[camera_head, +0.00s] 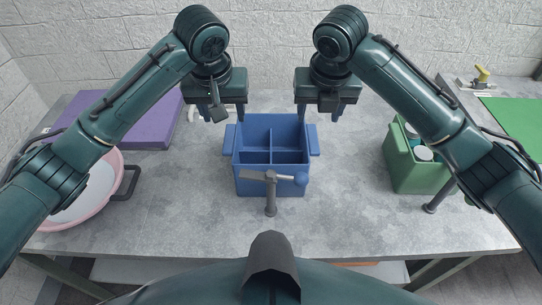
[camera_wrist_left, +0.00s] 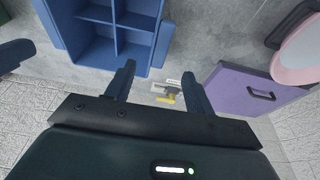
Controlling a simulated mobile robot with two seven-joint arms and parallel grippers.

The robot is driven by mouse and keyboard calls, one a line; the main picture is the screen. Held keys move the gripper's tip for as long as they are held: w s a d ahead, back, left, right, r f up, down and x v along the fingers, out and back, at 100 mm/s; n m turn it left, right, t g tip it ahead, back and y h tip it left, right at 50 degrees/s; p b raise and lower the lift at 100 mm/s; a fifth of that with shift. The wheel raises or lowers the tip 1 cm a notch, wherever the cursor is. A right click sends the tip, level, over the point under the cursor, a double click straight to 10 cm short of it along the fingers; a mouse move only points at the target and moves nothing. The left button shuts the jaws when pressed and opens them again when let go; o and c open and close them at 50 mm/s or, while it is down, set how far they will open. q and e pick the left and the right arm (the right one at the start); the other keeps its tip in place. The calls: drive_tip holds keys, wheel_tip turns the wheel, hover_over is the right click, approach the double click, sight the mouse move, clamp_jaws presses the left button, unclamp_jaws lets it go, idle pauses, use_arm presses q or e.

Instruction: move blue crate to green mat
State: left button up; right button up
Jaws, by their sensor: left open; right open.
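The blue crate (camera_head: 260,182) stands upright on the grey table in the middle, divided into several compartments that look empty, with a handle block on each side. It also shows in the left wrist view (camera_wrist_left: 118,44). The green mat (camera_head: 517,119) lies at the far right, partly cut off by the picture's edge. My left gripper (camera_head: 221,113) is open and empty above and behind the crate's left handle. My right gripper (camera_head: 327,113) is open and empty above and behind the right handle. Neither appears to touch the crate.
A green crate (camera_head: 403,170) with bottles stands between the blue crate and mat. A pink tub (camera_head: 103,187) and purple panel (camera_head: 142,133) are left. A yellow-topped fixture (camera_head: 482,74) is back right.

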sight(230, 137)
use_arm(q)
drive_tip(key=x, duration=1.1)
drive_tip(key=shift+f, duration=0.1)
use_arm(e)
drive_tip(key=x, duration=1.1)
drive_tip(key=shift+f, duration=0.1)
use_arm(q)
drive_tip(key=shift+c, duration=0.4)
use_arm(e)
drive_tip(key=shift+c, duration=0.4)
use_arm(q)
clamp_jaws()
use_arm(e)
clamp_jaws()
